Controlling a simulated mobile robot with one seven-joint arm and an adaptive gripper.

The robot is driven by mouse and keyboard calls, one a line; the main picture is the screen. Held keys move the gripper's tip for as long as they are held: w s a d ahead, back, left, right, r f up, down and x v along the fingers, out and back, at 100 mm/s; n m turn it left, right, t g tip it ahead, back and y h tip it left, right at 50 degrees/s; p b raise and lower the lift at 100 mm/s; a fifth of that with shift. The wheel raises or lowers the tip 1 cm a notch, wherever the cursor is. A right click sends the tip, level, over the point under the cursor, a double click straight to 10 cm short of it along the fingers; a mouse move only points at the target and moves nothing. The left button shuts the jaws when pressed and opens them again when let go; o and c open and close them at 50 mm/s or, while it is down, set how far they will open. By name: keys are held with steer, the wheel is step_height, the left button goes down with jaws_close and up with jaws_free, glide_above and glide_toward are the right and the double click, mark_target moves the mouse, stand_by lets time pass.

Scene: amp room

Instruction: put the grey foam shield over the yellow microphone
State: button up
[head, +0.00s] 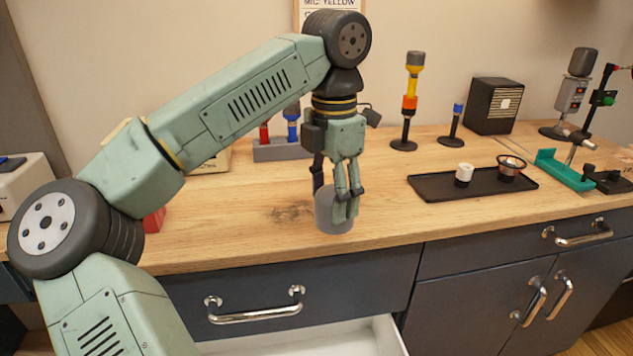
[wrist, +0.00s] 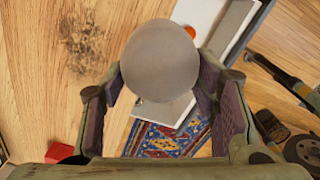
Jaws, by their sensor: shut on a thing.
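The grey foam shield (head: 325,212) is a rounded grey piece held between the fingers of my gripper (head: 341,196). It also shows as a smooth grey round shape in the wrist view (wrist: 160,60), between the two finger pads (wrist: 165,105). It is held in the air near the counter's front edge. The yellow microphone (head: 413,60) stands upright on a black-based stand with an orange collar, farther back and to the right of my gripper. Its yellow part has a dark grey top, bare of the shield. The two are well apart.
A short blue-topped stand (head: 457,109) and a black speaker box (head: 494,106) are right of the microphone. A black tray (head: 427,187) holds a white cylinder and a round metal-rimmed piece. A grey rack (head: 280,150) stands behind my gripper. A white drawer (head: 370,340) is open below.

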steer(key=w+p, duration=0.1)
steer(key=w, duration=0.2)
steer(key=w+a+p, duration=0.1)
steer(key=w, duration=0.1)
steer(key=w+f, duration=0.1)
steer(key=w, duration=0.2)
steer(key=shift+w+a+f+p, duration=0.1)
steer(key=shift+w+a+p, duration=0.25)
steer(key=shift+p, duration=0.05)
steer(key=shift+f+p, duration=0.4)
steer(key=shift+f, duration=1.2)
steer(key=shift+f, duration=0.1)
steer(key=shift+f, duration=0.15)
steer(key=o, duration=0.7)
steer(key=shift+o, duration=0.2)
step_height(320, 180, up, 13)
steer(key=shift+f+b, duration=0.2)
steer(key=shift+b, duration=0.25)
